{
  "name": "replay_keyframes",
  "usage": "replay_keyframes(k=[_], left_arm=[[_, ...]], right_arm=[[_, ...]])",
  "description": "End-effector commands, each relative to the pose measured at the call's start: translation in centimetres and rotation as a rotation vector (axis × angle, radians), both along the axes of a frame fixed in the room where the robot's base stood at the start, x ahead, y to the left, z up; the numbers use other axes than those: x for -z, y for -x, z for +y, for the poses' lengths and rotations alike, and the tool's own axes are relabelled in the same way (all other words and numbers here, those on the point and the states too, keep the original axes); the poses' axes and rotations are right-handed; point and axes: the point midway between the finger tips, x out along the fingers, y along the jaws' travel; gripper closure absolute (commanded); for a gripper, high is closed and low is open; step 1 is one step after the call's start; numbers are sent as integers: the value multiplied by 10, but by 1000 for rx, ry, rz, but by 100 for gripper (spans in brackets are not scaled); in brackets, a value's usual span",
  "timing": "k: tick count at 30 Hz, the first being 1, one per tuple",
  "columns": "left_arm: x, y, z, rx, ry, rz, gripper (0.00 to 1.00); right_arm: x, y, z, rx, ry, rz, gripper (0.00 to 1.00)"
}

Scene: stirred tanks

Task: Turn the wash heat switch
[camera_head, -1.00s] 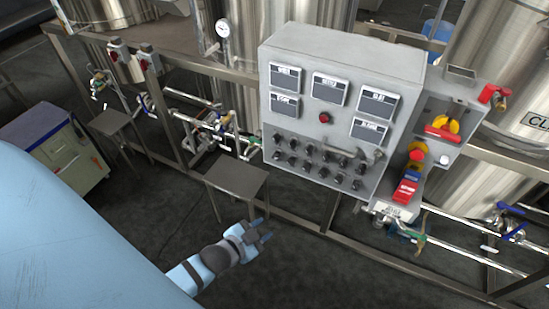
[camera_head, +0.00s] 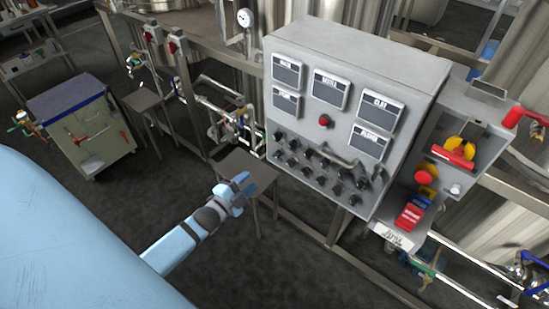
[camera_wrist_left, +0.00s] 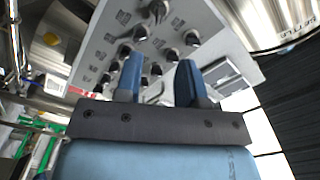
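A grey control box (camera_head: 296,110) stands right of centre in the head view. Its lower front carries several black rotary knobs (camera_head: 308,170) in rows; I cannot read which is the wash heat switch. My left gripper (camera_head: 242,188) is below and left of the knobs, apart from the box. In the left wrist view its two blue fingers (camera_wrist_left: 158,82) are spread with nothing between them, and the knob panel (camera_wrist_left: 100,50) lies beyond them. My right gripper is not in view.
Labelled displays and a red button (camera_head: 325,120) sit above the knobs. A small metal table (camera_head: 250,168) stands behind my left gripper. Right of the box is a shelf with red and yellow items (camera_head: 455,152). A green cabinet (camera_head: 85,125) stands at left.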

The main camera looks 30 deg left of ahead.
Motion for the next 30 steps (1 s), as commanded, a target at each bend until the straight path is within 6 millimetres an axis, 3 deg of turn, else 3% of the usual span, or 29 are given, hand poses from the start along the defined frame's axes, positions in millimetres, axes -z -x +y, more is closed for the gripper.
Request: replay_keyframes(k=[12,18,23,30], left_arm=[[-3,-83,-7,1,3,0,64],[-2,-115,-10,0,3,0,64],[-1,-127,-11,0,4,2,64],[0,-130,-11,0,4,3,64]], right_arm=[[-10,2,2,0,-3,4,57],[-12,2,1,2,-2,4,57],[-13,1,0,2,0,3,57],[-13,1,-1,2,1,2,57]])
